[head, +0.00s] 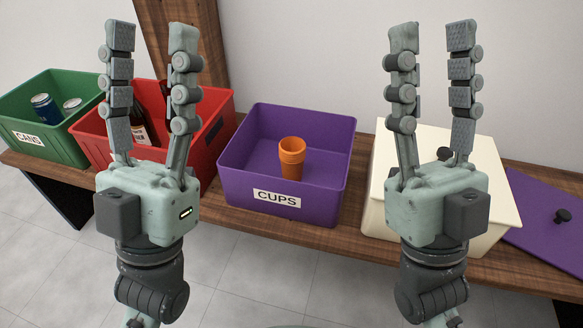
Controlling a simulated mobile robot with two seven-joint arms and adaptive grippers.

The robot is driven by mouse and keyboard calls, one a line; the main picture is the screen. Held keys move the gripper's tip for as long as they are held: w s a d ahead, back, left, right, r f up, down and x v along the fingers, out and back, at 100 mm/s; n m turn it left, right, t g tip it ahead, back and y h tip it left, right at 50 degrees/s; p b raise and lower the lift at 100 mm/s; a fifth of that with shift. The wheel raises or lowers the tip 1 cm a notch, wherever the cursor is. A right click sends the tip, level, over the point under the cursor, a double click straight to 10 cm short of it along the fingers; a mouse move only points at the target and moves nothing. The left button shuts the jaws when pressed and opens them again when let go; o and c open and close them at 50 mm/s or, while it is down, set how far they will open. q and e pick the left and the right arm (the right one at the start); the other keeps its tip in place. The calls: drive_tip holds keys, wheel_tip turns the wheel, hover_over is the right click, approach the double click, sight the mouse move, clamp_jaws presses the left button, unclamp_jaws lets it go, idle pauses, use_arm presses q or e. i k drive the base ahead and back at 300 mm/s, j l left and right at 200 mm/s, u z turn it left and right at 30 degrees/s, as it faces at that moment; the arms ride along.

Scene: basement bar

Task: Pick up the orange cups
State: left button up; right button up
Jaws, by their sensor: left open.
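The orange cups (291,160) stand upright inside the purple bin (235,180) labelled CUPS. They look like a nested stack, and I cannot tell how many there are. My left gripper (152,34) points up in front of the red bin, with its fingers apart and nothing between them. My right gripper (432,36) points up in front of the cream box, also with its fingers apart and empty. Neither gripper touches the cups, which lie between the two arms in the view.
A green bin (75,150) labelled CANS holds cans (46,108). A red bin (222,128) holds a bottle (141,128). A cream lidded box (490,200) stands right of the purple bin. A purple lid (535,235) lies at the right on the wooden bench (330,240).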

sight(293, 149)
drive_tip(key=i+j, duration=0.1)
drive_tip(key=j, duration=0.25)
drive_tip(key=i+j, duration=0.1)
drive_tip(key=j, duration=0.25)
drive_tip(key=i+j+z, duration=0.1)
drive_tip(key=j+z, duration=0.15)
drive_tip(key=j, duration=0.25)
drive_tip(key=j+z, duration=0.2)
drive_tip(key=j, duration=0.3)
drive_tip(key=z, duration=1.7)
